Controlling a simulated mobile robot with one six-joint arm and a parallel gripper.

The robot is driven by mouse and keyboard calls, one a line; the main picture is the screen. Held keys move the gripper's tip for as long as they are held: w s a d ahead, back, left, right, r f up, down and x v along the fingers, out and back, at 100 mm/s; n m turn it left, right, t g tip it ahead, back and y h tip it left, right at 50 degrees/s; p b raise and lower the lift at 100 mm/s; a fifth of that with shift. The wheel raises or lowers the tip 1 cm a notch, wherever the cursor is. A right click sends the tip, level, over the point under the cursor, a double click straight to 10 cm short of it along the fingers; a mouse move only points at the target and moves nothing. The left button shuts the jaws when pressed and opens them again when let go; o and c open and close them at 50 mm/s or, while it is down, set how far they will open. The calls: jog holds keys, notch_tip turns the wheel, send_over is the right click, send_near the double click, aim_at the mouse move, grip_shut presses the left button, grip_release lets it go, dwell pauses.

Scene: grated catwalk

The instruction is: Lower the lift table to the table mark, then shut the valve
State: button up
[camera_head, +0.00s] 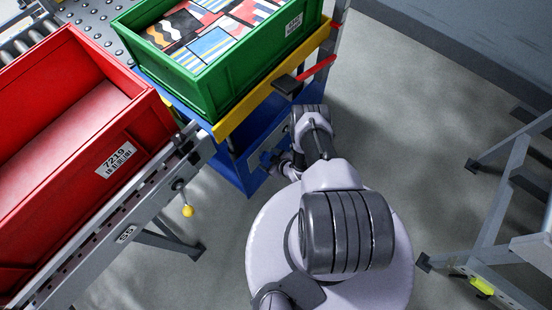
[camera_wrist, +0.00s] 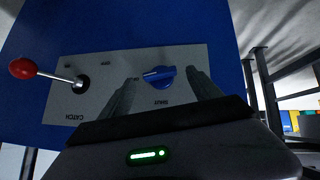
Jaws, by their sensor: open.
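The lift table has a yellow top edge (camera_head: 235,117) and a blue body (camera_head: 237,170), and it bears a green crate (camera_head: 205,88) of patterned packets. A red pointer (camera_head: 318,67) sticks out by the post at its right corner. In the wrist view, the blue valve knob (camera_wrist: 160,74) sits on a grey panel (camera_wrist: 190,60) above an upside-down "SHUT" label; its grip lies roughly sideways. My gripper (camera_wrist: 162,84) is open, with its fingers on either side of the knob; contact is unclear. It also shows at the blue body in the head view (camera_head: 270,160).
A red-knobbed lever (camera_wrist: 40,71) marked "CATCH" stands left of the valve on the panel. A red crate (camera_head: 75,150) sits on the conveyor (camera_head: 100,240), whose yellow-knobbed lever (camera_head: 186,209) hangs low. Grey steps (camera_head: 505,190) stand right; floor between is clear.

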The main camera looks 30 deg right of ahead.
jog(key=p+v, duration=0.6)
jog(key=v, duration=1)
jog(key=shift+s, duration=0.1)
